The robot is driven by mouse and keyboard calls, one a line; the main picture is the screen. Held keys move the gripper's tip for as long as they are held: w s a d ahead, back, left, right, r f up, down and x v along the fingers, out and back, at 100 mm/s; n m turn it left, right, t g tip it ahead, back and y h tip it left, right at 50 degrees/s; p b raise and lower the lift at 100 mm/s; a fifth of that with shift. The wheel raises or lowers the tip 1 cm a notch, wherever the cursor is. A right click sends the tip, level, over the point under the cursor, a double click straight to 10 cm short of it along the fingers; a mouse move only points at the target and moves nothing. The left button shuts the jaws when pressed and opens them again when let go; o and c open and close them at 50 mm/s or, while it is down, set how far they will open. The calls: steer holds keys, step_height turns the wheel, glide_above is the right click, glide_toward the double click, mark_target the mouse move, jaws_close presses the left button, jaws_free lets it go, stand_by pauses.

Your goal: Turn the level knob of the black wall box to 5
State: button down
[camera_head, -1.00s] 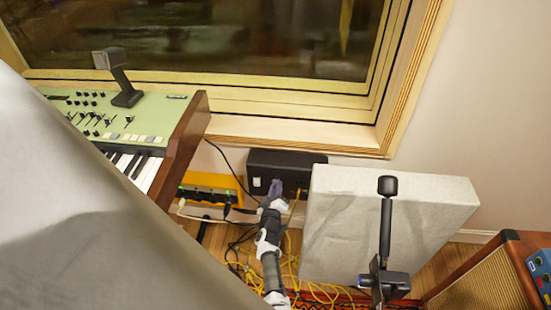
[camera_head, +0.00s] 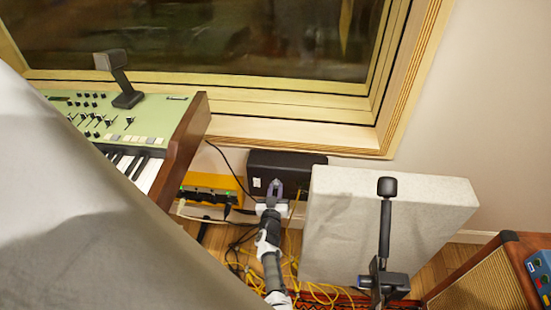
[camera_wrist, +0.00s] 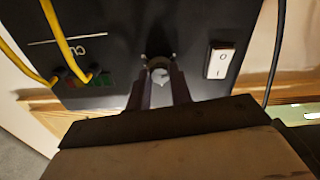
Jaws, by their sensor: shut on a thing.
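The black wall box (camera_head: 300,160) is below the window frame in the head view. Its dark front face (camera_wrist: 120,30) fills the upper part of the wrist view. My gripper (camera_head: 276,187) reaches up to the front of the box. In the wrist view its two fingers (camera_wrist: 160,80) are shut on a small round level knob (camera_wrist: 160,73), one finger on each side. A pale mark shows on the knob, but I cannot read a scale or its setting. A white rocker switch (camera_wrist: 219,61) is to the right of the knob.
Yellow cables (camera_wrist: 62,38) plug into the box left of the knob in the wrist view. In the head view, a pale grey panel (camera_head: 385,220) stands close on the right. A yellow box (camera_head: 211,186) and green keyboard (camera_head: 95,115) are on the left.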

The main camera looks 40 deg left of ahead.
steer(key=m, duration=0.5)
steer(key=shift+f+m+b, duration=0.1)
steer(key=shift+m+b, duration=0.2)
steer(key=shift+b, duration=0.05)
steer(key=shift+m+b, duration=0.45)
steer(key=shift+m, duration=1.75)
steer(key=c, duration=1.3)
jaws_free()
steer(key=shift+o, duration=0.2)
step_height(320, 180, up, 20)
steer(key=p, duration=1.4)
